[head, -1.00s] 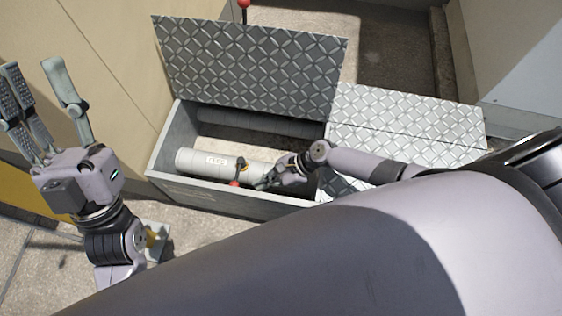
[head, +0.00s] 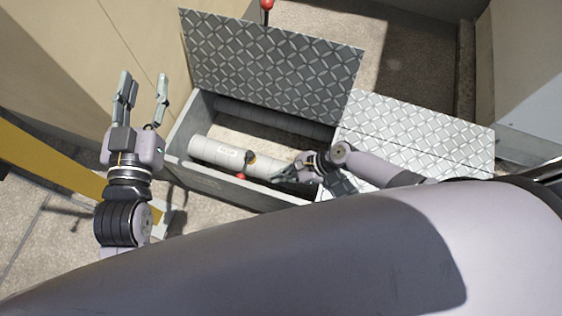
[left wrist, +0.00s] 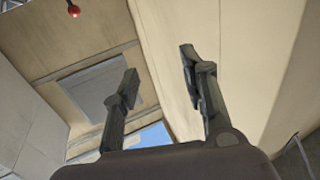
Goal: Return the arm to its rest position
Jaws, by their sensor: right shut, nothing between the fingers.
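My left gripper (head: 143,92) is raised at the left of the head view, fingers up, with a clear gap between them. Its two fingers also show apart in the left wrist view (left wrist: 160,75), with nothing between them. My right gripper (head: 284,174) is shut and empty, low at the front right of the open grey box (head: 240,192). It is beside a white cylinder (head: 216,152) that lies in the box. Whether it touches the cylinder I cannot tell. My own large arm link covers the lower part of the head view.
The box's diamond-plate lid (head: 270,62) stands open at the back. A second plate cover (head: 415,133) lies to the right. A red-and-black handle (head: 241,174) shows by the cylinder. A red knob (head: 267,5) is behind the lid. A beige wall (head: 75,65) rises close behind my left gripper.

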